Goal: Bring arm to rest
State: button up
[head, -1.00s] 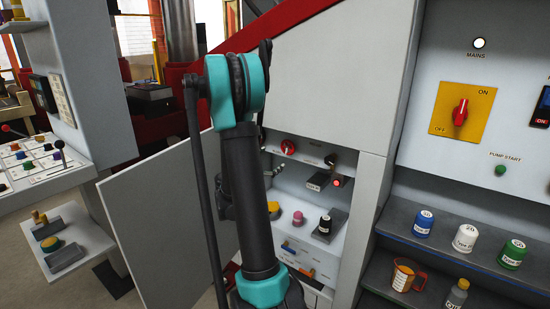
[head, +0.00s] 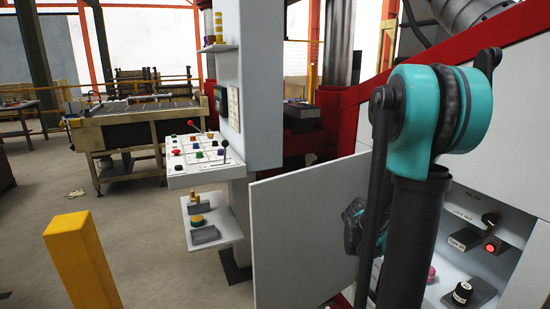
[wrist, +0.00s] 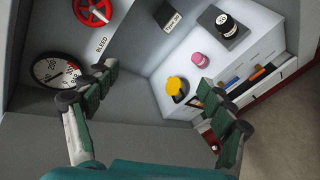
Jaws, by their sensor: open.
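My arm (head: 415,200), with a teal joint (head: 440,110), stands at the right of the head view, in front of an open cabinet. In the wrist view, my gripper (wrist: 158,80) is open and empty, its two green-padded fingers spread wide apart. Its fingers point into the cabinet. Beyond them are a red bleed handwheel (wrist: 92,11), a round gauge (wrist: 55,74), a yellow knob (wrist: 177,86), a pink knob (wrist: 200,59) and a black-and-white canister (wrist: 227,23). No object is between the fingers. In the head view, my arm and the cabinet door hide the gripper's fingers.
The grey cabinet door (head: 300,235) stands open left of my arm. Further left are a control panel (head: 195,155) with several buttons, a small shelf (head: 222,236) and a yellow post (head: 80,262). Open concrete floor (head: 150,235) lies between the post and panel.

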jog(key=s+a+f+m+y, duration=0.3)
jog(key=s+a+y, duration=0.1)
jog(key=a, duration=0.4)
jog(key=s+a+f+m+g+y, duration=0.1)
jog(key=s+a+f+m+y, duration=0.2)
jog(key=s+a, duration=0.4)
jog(key=s+a+f+m+y, duration=0.3)
jog(key=s+a, duration=0.3)
jog(key=a, duration=0.4)
jog(key=shift+f+m+y, duration=0.35)
jog(key=shift+m+y, duration=0.25)
jog(key=shift+y, duration=0.2)
